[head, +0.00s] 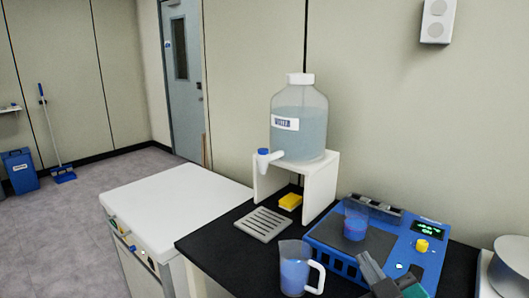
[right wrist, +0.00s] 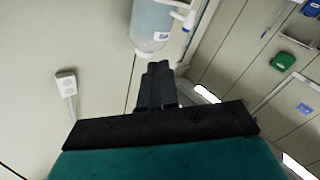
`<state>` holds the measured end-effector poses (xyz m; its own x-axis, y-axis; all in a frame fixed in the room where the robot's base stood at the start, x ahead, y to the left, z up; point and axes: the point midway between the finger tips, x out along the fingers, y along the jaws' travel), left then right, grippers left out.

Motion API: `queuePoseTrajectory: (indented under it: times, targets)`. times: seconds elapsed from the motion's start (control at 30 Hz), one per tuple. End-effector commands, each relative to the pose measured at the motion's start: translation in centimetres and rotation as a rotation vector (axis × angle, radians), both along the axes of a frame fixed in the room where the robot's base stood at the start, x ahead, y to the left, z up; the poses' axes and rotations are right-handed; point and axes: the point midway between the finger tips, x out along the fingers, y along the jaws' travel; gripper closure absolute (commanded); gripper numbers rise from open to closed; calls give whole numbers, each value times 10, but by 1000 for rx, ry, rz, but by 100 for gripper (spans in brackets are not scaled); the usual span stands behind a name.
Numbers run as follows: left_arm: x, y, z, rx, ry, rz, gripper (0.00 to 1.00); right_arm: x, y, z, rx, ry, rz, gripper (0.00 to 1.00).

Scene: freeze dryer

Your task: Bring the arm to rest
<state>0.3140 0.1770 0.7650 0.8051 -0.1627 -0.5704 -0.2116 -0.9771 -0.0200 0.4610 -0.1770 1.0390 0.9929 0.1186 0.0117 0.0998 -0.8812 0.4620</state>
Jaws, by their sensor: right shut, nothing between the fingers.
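My right gripper (head: 387,284) shows at the bottom of the head view, in front of the blue device. Its dark fingers are together and hold nothing. In the right wrist view the closed fingers (right wrist: 157,85) point up toward the wall and the water bottle (right wrist: 152,25). The gripper touches nothing that I can see. My left gripper is not in view.
A blue device (head: 428,262) with a cup (head: 356,220) on it stands on the black bench (head: 213,243). A pitcher (head: 295,270) stands at the front edge. The bottle (head: 299,120) sits on a white stand (head: 318,190). A white cabinet (head: 175,200) is at left.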

Motion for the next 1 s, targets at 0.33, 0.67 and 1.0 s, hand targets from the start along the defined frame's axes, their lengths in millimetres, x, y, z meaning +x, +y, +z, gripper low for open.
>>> queuePoseTrajectory:
  times: [0.33,0.67,1.0]
  targets:
    - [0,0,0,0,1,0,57,-108,-41,-136,162,767,-288,100]
    - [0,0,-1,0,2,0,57,-202,-32,-180,205,1202,-292,100]
    - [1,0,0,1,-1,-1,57,-196,-23,-209,232,1167,-239,100]
